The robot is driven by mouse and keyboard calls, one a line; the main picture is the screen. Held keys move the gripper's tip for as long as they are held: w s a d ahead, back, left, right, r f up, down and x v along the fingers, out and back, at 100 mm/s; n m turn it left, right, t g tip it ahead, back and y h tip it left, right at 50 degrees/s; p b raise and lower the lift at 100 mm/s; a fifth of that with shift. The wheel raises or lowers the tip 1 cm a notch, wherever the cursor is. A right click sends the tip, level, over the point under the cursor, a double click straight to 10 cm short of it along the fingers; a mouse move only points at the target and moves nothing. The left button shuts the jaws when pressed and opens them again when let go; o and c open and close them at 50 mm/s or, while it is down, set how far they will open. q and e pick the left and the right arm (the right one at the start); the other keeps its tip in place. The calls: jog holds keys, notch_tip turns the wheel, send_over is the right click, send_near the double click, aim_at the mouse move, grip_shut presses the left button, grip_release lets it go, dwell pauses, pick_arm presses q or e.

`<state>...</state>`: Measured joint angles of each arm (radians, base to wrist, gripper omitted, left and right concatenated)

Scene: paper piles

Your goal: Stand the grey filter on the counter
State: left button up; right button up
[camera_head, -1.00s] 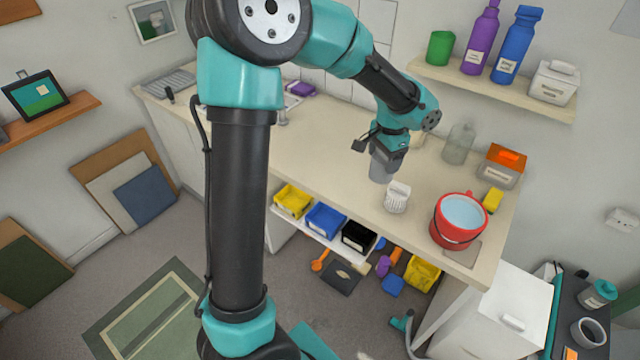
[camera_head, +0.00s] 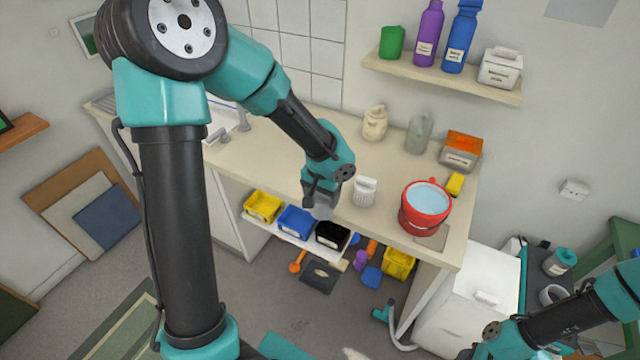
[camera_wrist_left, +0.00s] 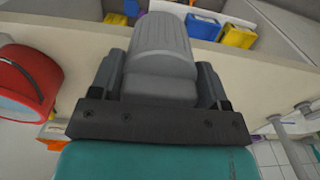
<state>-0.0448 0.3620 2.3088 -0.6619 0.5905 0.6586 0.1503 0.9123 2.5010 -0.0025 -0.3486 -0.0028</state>
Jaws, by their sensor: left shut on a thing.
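My left gripper (camera_head: 320,188) is shut on the grey filter (camera_head: 322,211). The filter is a ribbed grey cylinder, also seen between the fingers in the left wrist view (camera_wrist_left: 160,48). It hangs below the gripper at the front edge of the counter (camera_head: 275,150), left of a white ribbed canister. In the head view the fingers hide part of it. I cannot tell whether it touches the counter. My right arm shows at the lower right, but its gripper is out of view.
The white ribbed canister (camera_head: 365,192) and a red bucket of water (camera_head: 425,208) stand to the right on the counter. A beige jug (camera_head: 375,124) and clear bottle (camera_head: 418,135) stand behind. Yellow (camera_head: 263,207), blue (camera_head: 296,221) and black (camera_head: 332,235) bins sit below the counter's front.

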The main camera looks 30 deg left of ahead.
pick_arm(q)
jog(key=w+a+f, duration=0.1)
jog(key=w+a, duration=0.7)
jog(key=w, duration=0.5)
jog(key=shift+f, duration=0.2)
jog(key=shift+w+a+f, duration=0.1)
jog(key=shift+w+f, duration=0.1)
jog(key=shift+f, duration=0.7)
jog(key=shift+w+a+f, duration=0.1)
jog(key=shift+w+f, duration=0.05)
jog(key=shift+f, duration=0.75)
jog(key=shift+f, duration=0.15)
jog(key=o, duration=0.9)
jog(key=shift+o, duration=0.2)
